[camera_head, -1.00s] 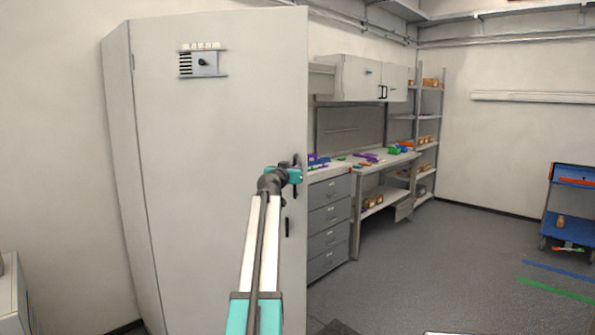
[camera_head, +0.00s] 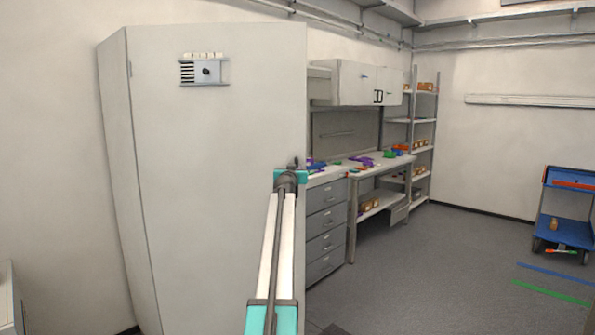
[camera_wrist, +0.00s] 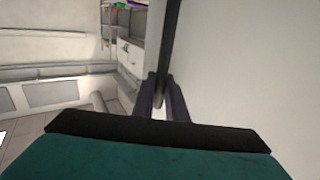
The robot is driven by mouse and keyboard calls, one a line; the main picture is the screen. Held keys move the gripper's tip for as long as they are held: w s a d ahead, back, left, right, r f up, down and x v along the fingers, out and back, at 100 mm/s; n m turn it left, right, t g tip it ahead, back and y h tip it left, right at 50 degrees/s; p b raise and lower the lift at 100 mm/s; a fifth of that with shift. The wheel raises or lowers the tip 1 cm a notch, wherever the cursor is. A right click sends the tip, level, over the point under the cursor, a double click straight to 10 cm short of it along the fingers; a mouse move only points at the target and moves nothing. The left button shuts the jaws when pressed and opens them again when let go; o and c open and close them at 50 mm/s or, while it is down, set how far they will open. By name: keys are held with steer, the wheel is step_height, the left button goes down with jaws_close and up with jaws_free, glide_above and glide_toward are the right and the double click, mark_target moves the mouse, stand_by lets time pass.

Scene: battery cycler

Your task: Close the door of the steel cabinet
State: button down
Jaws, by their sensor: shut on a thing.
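The steel cabinet (camera_head: 117,190) stands at the left, tall and pale grey. Its wide door (camera_head: 210,150) faces me, with a small vented lock panel (camera_head: 205,71) near the top. The cabinet's inside is out of sight, and I cannot tell how wide any gap is. My gripper (camera_head: 293,166) is at the door's right edge. In the wrist view, my gripper's two dark fingers (camera_wrist: 160,100) are shut on the dark upright door handle (camera_wrist: 169,45). The pale door surface (camera_wrist: 245,60) lies just right of them. My arm hides most of the handle in the head view.
A grey drawer unit (camera_head: 326,225) and a workbench (camera_head: 372,168) with small coloured items stand right of the door. A shelf rack (camera_head: 424,135) is behind. A blue cart (camera_head: 562,215) stands far right. The grey floor (camera_head: 430,265) between is clear.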

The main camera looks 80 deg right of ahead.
steer(key=shift+s, duration=0.3)
steer(key=c, duration=1.8)
jaws_free()
steer(key=shift+s, duration=0.1)
steer(key=shift+o, duration=0.2)
steer(key=shift+a, duration=0.15)
steer(key=s+a+b, duration=0.1)
steer(key=a+b, duration=0.1)
steer(key=a, duration=1.1)
steer(key=shift+a+b, duration=0.25)
steer(key=shift+b, duration=0.15)
